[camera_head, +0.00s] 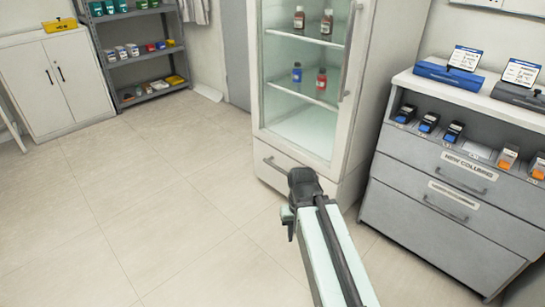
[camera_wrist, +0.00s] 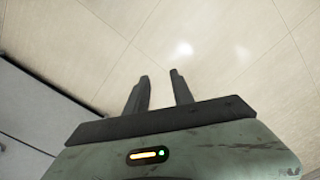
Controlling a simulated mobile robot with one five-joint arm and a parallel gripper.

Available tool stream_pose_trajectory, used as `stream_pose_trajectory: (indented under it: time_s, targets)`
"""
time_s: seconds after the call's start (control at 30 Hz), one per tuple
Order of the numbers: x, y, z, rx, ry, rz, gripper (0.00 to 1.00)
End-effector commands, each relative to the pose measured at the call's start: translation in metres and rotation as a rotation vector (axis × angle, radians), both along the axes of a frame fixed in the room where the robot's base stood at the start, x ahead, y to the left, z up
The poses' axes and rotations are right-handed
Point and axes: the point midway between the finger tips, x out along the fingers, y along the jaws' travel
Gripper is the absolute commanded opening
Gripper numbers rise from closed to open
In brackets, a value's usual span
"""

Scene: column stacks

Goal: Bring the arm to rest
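My arm reaches forward from the bottom of the head view, over the tiled floor in front of a glass-door fridge. My gripper (camera_head: 291,225) hangs down at its far end, seen small and partly hidden behind the wrist. In the wrist view, the two dark fingers of my gripper (camera_wrist: 161,86) stand apart with bare floor between them. The gripper is open and holds nothing.
The glass-door fridge (camera_head: 343,145) with bottles stands just beyond my arm. A grey drawer cabinet (camera_head: 420,222) with small boxes is to the right. A white cupboard (camera_head: 75,85) and a grey shelf rack (camera_head: 117,72) stand at the back left. The left floor (camera_head: 130,190) is clear.

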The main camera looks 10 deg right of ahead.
Motion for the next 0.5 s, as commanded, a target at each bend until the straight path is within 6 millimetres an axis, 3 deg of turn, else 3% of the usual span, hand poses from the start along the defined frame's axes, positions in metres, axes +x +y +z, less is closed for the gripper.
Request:
stream_pose_trajectory:
  time_s: [0.03, 0.5]
  targets:
    - [0.000, 0.000, 0.028, 0.000, 0.000, 0.000, 0.29]
    - [0.000, 0.001, 0.250, -0.001, -0.001, 0.002, 0.29]
